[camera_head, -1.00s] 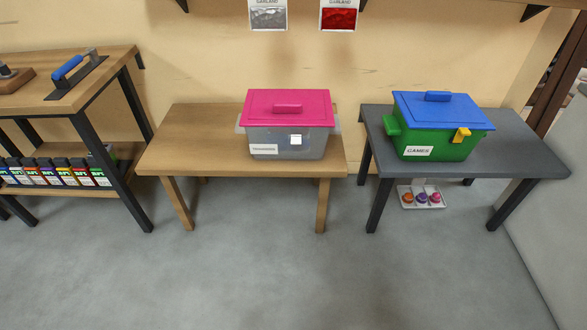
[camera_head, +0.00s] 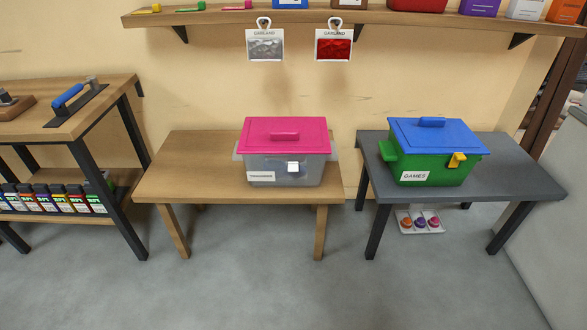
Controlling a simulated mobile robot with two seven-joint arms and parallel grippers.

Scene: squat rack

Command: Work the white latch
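The lid sits on the bin, and a white label is at the bin's lower left front. The bin stands on the right part of a wooden table (camera_head: 180,184). Whether the latch is fastened is too small to tell. Neither of my grippers shows in the head view.
A green bin (camera_head: 436,174) with blue lid and yellow latch stands on a dark table (camera_head: 520,180) at right. A workbench (camera_head: 60,124) is at left. A shelf (camera_head: 370,18) with hanging garland packs is above. The floor (camera_head: 300,295) in front is clear.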

